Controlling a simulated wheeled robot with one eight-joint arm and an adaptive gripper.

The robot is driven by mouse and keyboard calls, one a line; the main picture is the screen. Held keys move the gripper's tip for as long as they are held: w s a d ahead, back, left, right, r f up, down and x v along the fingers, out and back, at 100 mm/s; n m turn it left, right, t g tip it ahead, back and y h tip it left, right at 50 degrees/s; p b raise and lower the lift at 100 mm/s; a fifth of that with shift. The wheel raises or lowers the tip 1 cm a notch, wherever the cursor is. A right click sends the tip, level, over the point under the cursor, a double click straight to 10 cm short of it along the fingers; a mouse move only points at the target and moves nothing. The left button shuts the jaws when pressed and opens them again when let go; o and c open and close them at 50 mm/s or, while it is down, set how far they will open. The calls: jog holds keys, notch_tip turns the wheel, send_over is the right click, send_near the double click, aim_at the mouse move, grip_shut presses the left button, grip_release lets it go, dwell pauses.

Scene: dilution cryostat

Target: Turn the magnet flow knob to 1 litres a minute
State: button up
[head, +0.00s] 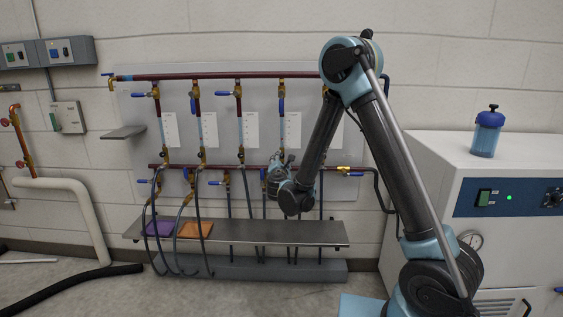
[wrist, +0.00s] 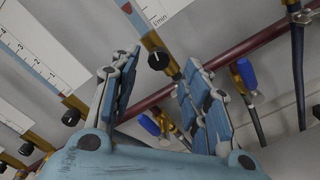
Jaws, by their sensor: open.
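My gripper (head: 276,178) is at the wall panel, in front of the lower pipe. In the wrist view its two jointed fingers (wrist: 160,70) are open and spread apart. A round black knob (wrist: 158,61) on a brass fitting shows between the fingertips, beyond them, with nothing gripped. Above that knob is a white flow scale (wrist: 155,12) marked l/min, with a red pointer mark. I cannot read which line it belongs to, so I cannot tell whether it is the magnet knob. In the head view my gripper and arm hide the knobs behind them.
Another black knob (wrist: 71,117) sits under a neighbouring scale (wrist: 35,45). Blue valve handles (wrist: 246,73) and a dark red pipe (wrist: 262,38) are close to the right finger. A metal shelf (head: 325,236) runs below, holding a purple pad (head: 159,228) and an orange pad (head: 195,230).

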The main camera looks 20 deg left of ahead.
aim_at(282, 156)
jog(key=v, duration=0.8)
jog(key=w+a+n, duration=0.1)
jog(key=w+n, duration=0.2)
jog(key=w, duration=0.1)
jog(key=w+a+n, duration=0.1)
jog(key=w+n, duration=0.2)
jog(key=w, duration=0.2)
jog(key=w+a+n, duration=0.1)
jog(key=w+n, duration=0.2)
jog(key=w, duration=0.2)
jog(key=shift+w+a+r, duration=0.1)
jog(key=shift+w+a, duration=0.05)
dwell(0.7)
jog(key=shift+n, duration=0.3)
grip_shut()
